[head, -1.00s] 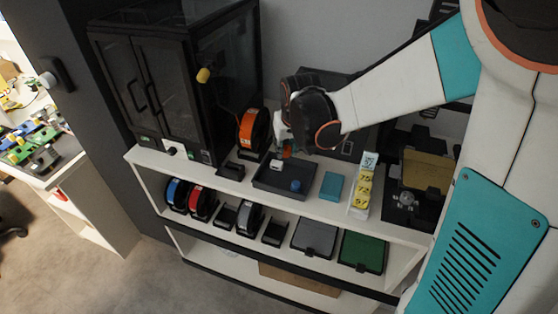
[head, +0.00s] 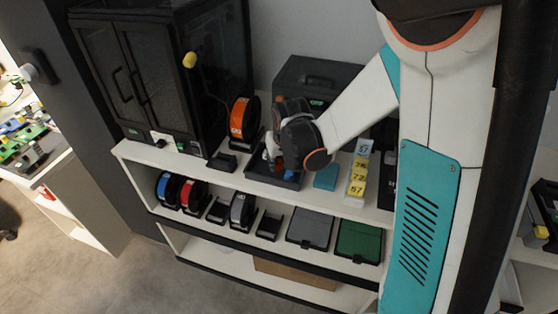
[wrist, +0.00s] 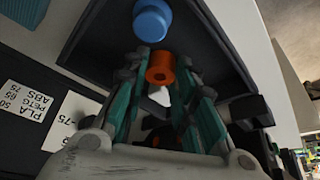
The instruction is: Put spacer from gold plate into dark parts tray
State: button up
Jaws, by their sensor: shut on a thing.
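My gripper (wrist: 162,64) is shut on the orange spacer (wrist: 160,70), a short hollow cylinder held between the fingertips. In the wrist view it is over the dark parts tray (wrist: 225,50); whether the spacer touches the tray floor I cannot tell. In the head view my gripper (head: 272,158) is at the dark parts tray (head: 268,181) on the shelf top, and the arm hides part of the tray. A blue round part (wrist: 152,20) lies in the tray, just beyond the spacer. The gold plate is not in view now.
A white part (wrist: 160,96) shows between the fingers. An orange spool (head: 243,118) and a black cabinet (head: 150,85) stand left of the tray. A teal box (head: 326,178) and yellow labelled cards (head: 357,177) stand right of it.

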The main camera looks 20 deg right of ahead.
jog(key=shift+f, duration=0.1)
jog(key=o, duration=0.4)
jog(key=shift+f, duration=0.1)
jog(key=shift+c, duration=0.2)
jog(key=o, duration=0.4)
jog(key=shift+o, duration=0.2)
jog(key=p+v, duration=0.4)
jog(key=v, duration=0.9)
jog(key=s+r+t, duration=0.1)
jog(key=s+r, duration=0.3)
jog(key=s, duration=0.5)
jog(key=s+r+t, duration=0.1)
jog(key=s+r, duration=0.4)
jog(key=s, duration=0.4)
jog(key=shift+d+r+t, duration=0.15)
jog(key=shift+t, duration=0.25)
